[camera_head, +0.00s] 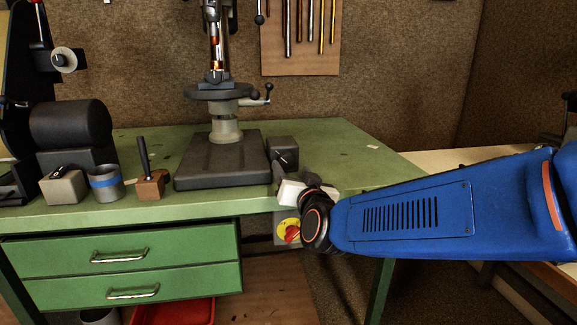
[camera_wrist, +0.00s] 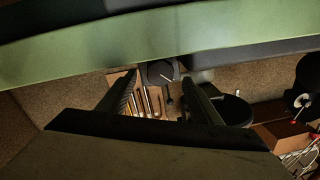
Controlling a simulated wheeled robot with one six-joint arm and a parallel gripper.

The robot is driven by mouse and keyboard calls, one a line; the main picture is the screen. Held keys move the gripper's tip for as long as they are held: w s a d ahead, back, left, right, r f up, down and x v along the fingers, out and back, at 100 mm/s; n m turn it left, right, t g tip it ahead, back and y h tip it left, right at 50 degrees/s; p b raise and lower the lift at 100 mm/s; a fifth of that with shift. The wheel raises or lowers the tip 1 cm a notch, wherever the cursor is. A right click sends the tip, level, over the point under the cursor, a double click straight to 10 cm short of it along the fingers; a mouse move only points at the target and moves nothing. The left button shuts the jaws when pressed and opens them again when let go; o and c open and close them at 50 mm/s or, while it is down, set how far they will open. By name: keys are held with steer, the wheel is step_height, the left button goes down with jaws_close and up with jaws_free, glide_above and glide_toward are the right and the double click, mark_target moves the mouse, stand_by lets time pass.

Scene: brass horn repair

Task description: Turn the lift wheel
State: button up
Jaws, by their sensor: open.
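I cannot tell for certain which of these is the lift wheel. My gripper (camera_head: 287,188) is at the bench's front edge, right of the press base and far from both; my wrist partly hides it. In the wrist view my gripper (camera_wrist: 166,92) has its two fingers spread with nothing between them.
The green bench (camera_head: 330,150) has free room at its right. A dark box (camera_head: 283,152) with a lever is close to my gripper. A red and yellow button (camera_head: 289,231) is below the edge. A wooden block (camera_head: 151,186) and a cup (camera_head: 106,184) stand at the left front.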

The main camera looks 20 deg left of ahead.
mark_target(287, 163)
steer(key=shift+x, duration=2.15)
steer(key=c, duration=1.1)
